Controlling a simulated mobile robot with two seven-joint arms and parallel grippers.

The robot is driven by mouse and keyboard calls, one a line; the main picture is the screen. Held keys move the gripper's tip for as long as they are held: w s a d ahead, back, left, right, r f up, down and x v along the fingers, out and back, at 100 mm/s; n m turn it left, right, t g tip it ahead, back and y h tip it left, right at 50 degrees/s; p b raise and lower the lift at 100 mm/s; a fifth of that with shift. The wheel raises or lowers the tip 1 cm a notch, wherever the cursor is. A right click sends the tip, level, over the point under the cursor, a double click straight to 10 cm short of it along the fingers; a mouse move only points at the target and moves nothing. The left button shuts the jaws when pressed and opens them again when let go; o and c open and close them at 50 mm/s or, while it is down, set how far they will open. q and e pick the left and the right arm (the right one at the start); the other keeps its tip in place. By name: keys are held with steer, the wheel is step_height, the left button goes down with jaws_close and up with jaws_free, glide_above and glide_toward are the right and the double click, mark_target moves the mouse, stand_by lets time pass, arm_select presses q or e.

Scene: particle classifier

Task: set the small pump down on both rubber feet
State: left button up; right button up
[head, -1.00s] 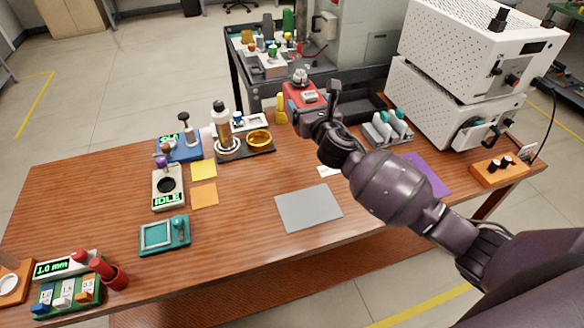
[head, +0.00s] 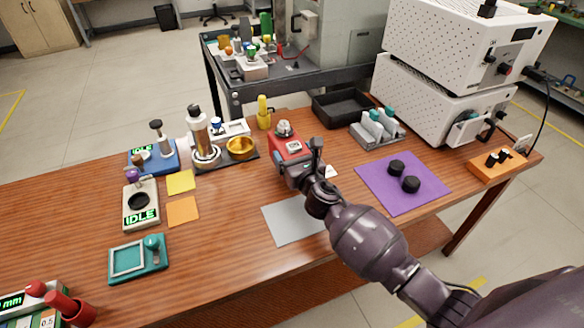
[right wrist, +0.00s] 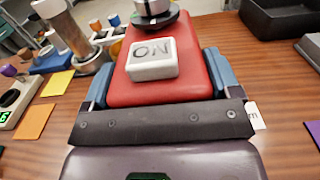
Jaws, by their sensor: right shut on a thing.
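The small pump (head: 285,142) is a red box with a round dark-and-silver part on top and a white button. In the right wrist view the pump (right wrist: 190,84) fills the middle, its button reading "ON". My right gripper (head: 288,168) is shut on it, with blue finger parts at both sides. The pump's underside is hidden, and I cannot tell how far it is above the table. Two round black rubber feet (head: 397,168) (head: 411,184) sit on the purple mat (head: 375,190), right of the pump and apart from it. My left gripper is not in view.
A grey mat (head: 290,222) lies below the gripper. A black tray (head: 340,109) and a grey rack (head: 370,138) stand behind the purple mat, with white ovens (head: 425,100) at back right. A yellow bottle (head: 264,115) stands behind the pump.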

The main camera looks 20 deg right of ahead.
step_height(320, 180, down, 4)
steer(key=shift+f+b, duration=0.1)
steer(key=shift+b, duration=1.1)
steer(key=shift+r, duration=0.2)
steer(key=shift+f, duration=0.3)
steer(key=o, duration=1.2)
